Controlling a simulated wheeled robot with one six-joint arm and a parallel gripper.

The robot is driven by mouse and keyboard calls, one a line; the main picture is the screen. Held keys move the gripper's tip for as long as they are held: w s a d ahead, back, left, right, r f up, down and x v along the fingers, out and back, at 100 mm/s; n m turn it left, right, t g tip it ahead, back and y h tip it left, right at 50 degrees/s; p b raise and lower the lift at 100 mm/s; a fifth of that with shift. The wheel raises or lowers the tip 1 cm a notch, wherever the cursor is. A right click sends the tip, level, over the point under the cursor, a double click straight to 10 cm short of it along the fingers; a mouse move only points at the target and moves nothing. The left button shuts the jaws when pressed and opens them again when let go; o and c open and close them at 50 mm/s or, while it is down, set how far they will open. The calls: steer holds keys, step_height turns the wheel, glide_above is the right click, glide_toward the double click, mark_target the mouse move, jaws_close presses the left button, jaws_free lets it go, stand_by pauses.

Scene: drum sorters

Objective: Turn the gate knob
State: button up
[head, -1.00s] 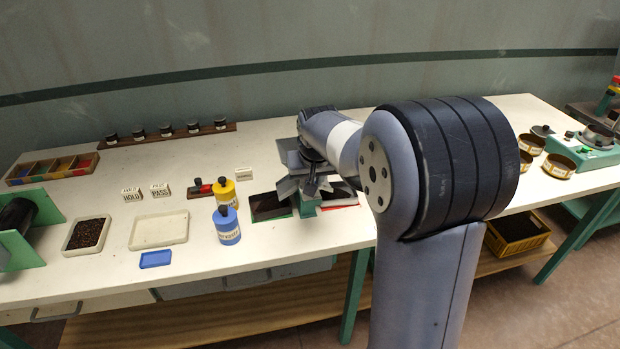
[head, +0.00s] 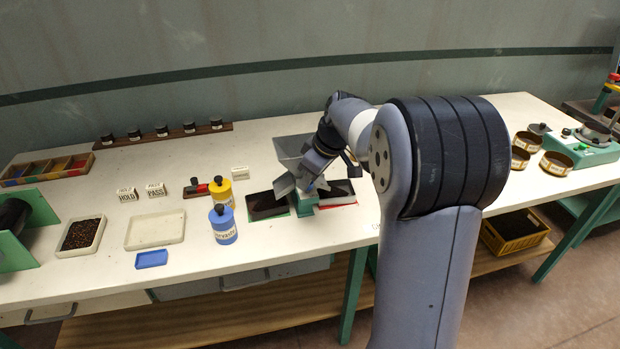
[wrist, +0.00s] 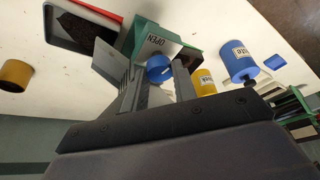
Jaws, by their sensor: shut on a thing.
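In the wrist view a round blue knob (wrist: 159,68) with a pale mark sits between the fingers of my gripper (wrist: 158,82). The fingers are shut on it. Behind it is a green block (wrist: 150,42) with a label that reads OPEN. In the head view the same green gate device (head: 303,205) stands near the table's front edge, with a grey metal hopper (head: 292,148) behind it. My gripper (head: 308,186) reaches down to it there, and the wrist hides most of the knob.
Dark bins sit left (head: 267,204) and right (head: 337,192) of the gate. A yellow bottle (head: 221,190) and a blue bottle (head: 223,225) stand close on the left. A shallow cream tray (head: 155,231) lies farther left.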

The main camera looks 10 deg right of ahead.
steer(key=shift+n, duration=0.5)
steer(key=o, duration=1)
steer(key=shift+r, duration=0.1)
